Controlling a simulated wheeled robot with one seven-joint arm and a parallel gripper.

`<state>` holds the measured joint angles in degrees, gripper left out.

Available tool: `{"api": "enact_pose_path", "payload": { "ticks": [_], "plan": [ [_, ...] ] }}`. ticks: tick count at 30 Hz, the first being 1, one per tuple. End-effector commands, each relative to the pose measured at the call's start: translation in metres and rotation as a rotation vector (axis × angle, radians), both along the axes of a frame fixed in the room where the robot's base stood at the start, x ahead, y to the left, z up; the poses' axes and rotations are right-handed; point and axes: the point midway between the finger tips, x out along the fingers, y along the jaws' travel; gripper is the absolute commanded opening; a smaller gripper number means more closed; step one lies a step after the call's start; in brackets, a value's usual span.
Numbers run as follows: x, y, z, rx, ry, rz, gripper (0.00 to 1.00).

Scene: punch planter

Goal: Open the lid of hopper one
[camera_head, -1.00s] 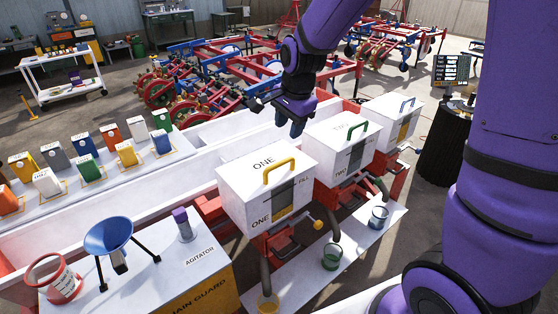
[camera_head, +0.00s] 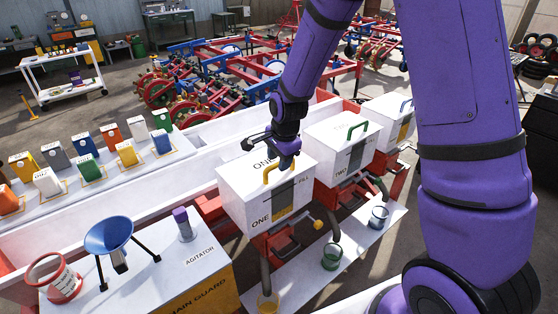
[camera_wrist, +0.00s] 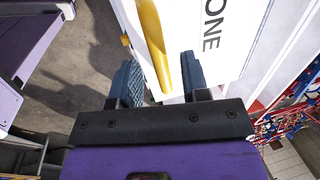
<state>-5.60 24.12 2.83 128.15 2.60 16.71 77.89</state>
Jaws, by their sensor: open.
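Hopper one (camera_head: 262,197) is a white box marked ONE with a yellow handle (camera_head: 266,174) on its lid, and the lid is down. My gripper (camera_head: 271,147) is above the far part of that lid, by the handle, and partly hides the word ONE. In the wrist view my gripper (camera_wrist: 158,78) is open, with its two dark blue fingers apart. The yellow handle (camera_wrist: 158,48) shows between and ahead of the fingers, over the white lid (camera_wrist: 192,30). I cannot tell if the fingers touch it.
Hopper two (camera_head: 342,150) with a green handle stands right of hopper one, and another white hopper (camera_head: 390,115) stands beyond. A blue funnel (camera_head: 108,234) and an agitator knob (camera_head: 183,222) are at front left. Several coloured bags (camera_head: 88,166) line the left bench.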

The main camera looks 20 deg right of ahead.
Motion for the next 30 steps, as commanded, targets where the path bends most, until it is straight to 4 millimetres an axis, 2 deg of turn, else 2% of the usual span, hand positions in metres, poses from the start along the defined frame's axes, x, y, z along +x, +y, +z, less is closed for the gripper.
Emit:
{"api": "enact_pose_path", "payload": {
  "ticks": [4,12,13,18,30],
  "plan": [
    [0.0014,0.0005,-0.0070,0.000,-0.001,0.001,0.42],
    [0.0016,0.0005,-0.0079,0.000,-0.001,0.001,0.42],
    [0.0016,0.0005,-0.0079,0.000,-0.001,0.001,0.40],
    [0.0016,0.0005,-0.0078,0.000,-0.001,0.001,0.01],
    [0.0037,0.0015,-0.0030,-0.009,0.023,0.002,0.00]
  ]
}}
